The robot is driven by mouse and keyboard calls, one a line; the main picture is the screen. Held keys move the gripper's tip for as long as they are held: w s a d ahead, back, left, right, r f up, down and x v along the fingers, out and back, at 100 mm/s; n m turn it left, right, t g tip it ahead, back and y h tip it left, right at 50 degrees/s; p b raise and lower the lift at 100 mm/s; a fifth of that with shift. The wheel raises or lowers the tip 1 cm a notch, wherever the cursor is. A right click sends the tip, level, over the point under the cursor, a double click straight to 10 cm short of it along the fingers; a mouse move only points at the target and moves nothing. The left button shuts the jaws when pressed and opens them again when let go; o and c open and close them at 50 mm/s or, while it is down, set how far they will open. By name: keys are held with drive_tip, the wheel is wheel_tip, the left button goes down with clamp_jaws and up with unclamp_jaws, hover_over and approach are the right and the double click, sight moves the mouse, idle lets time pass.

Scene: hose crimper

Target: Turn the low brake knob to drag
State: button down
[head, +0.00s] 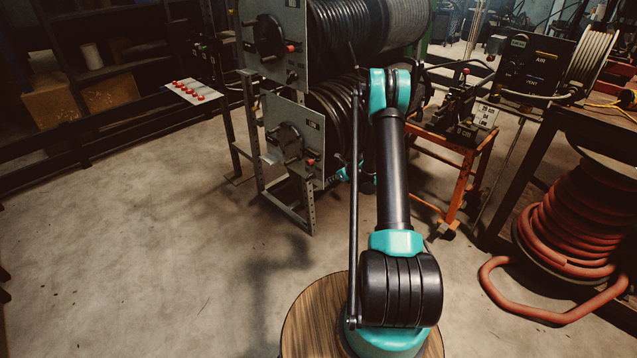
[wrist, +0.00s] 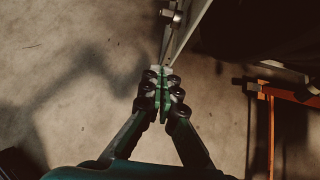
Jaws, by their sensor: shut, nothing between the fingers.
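The low plate (head: 285,115) of the hose rack, in the head view, carries a dark round hub (head: 288,140) and a small red-tipped part (head: 311,162) at its lower right. I cannot tell for certain which part is the low brake knob, nor read its setting. My gripper (wrist: 160,74) is shut and empty in the wrist view, its fingertips beside the grey rack edge (wrist: 188,35). A small bolt-like part (wrist: 171,16) sticks out of that edge just beyond the tips. Whether the tips touch the rack is unclear. In the head view my arm largely hides the gripper.
The upper plate (head: 272,38) has a similar hub and red-tipped part. An orange stand (head: 462,175) is right of the rack. A red hose coil (head: 570,225) lies at right. A panel with red buttons (head: 192,91) is at left. The floor in front is clear.

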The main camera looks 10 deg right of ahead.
sight(315, 176)
drive_tip(key=x, duration=0.9)
drive_tip(key=shift+f, duration=0.1)
drive_tip(key=shift+w+a+r, duration=0.35)
drive_tip(key=shift+w+a, duration=0.1)
drive_tip(key=shift+w, duration=0.15)
drive_tip(key=shift+w+a+r, duration=0.35)
drive_tip(key=shift+w+a, duration=0.1)
drive_tip(key=shift+w, duration=0.15)
drive_tip(key=shift+w+a+r, duration=0.25)
drive_tip(key=shift+w, duration=0.1)
drive_tip(key=shift+w+a+r+g+h, duration=0.15)
drive_tip(key=shift+r+g+h, duration=0.2)
drive_tip(key=shift+g, duration=0.25)
drive_tip(key=shift+w+r, duration=0.15)
drive_tip(key=shift+r, duration=0.1)
drive_tip(key=shift+f, duration=0.1)
